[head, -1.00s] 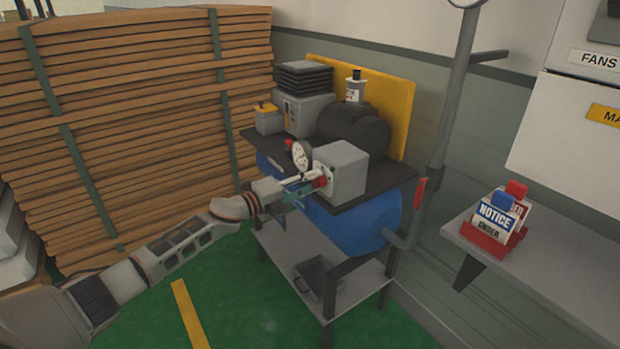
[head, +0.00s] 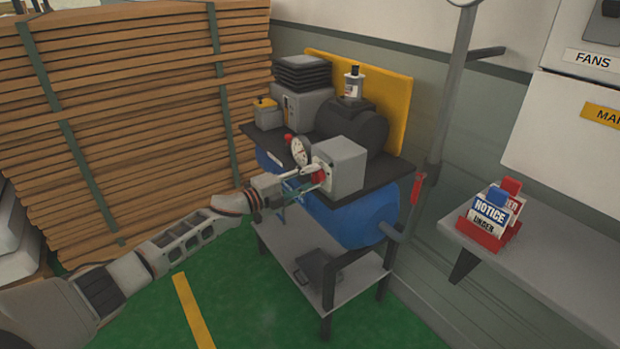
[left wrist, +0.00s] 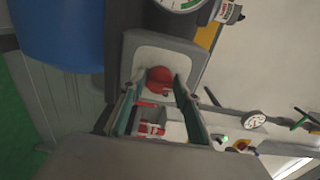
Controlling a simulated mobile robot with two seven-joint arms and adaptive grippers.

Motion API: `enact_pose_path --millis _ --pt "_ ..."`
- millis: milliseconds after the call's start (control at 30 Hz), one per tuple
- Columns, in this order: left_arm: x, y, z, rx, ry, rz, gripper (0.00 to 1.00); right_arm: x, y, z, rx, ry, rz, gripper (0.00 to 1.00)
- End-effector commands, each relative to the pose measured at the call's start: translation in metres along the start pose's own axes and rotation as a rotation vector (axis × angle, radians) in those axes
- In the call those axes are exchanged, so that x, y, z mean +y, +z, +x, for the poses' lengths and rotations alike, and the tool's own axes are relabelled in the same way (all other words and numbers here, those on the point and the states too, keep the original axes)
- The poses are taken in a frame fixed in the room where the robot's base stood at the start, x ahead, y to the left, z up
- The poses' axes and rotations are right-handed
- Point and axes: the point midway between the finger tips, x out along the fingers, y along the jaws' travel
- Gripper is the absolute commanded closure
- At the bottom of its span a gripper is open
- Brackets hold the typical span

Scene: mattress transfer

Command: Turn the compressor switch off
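The compressor (head: 360,215) is a blue tank on a stand, with a grey switch box (head: 349,165) on its black top plate. A red switch knob (head: 320,176) is on the box's left-facing side. It also shows in the left wrist view (left wrist: 160,79), on a pale plate. My left gripper (head: 309,180) is in front of that side. In the left wrist view its two fingers (left wrist: 160,88) are apart, one on each side of the red knob. I cannot tell whether they touch it. My right gripper is in neither view.
A round gauge (head: 300,151) stands close beside the switch box. Stacked brown boards (head: 150,120) fill the left. A grey pipe (head: 450,100) rises at the right, near a shelf (head: 540,255) with a notice tag holder (head: 490,232).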

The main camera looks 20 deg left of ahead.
Motion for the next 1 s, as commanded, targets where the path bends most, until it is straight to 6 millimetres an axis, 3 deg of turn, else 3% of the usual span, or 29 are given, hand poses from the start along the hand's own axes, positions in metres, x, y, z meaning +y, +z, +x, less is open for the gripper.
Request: enact_pose_path --millis 467,1000 --pt "0.001 0.0 -0.005 -0.001 0.001 0.002 0.54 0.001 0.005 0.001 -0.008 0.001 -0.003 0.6" --pt "0.002 -0.001 -0.101 0.001 0.003 0.001 0.54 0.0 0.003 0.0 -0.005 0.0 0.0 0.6"
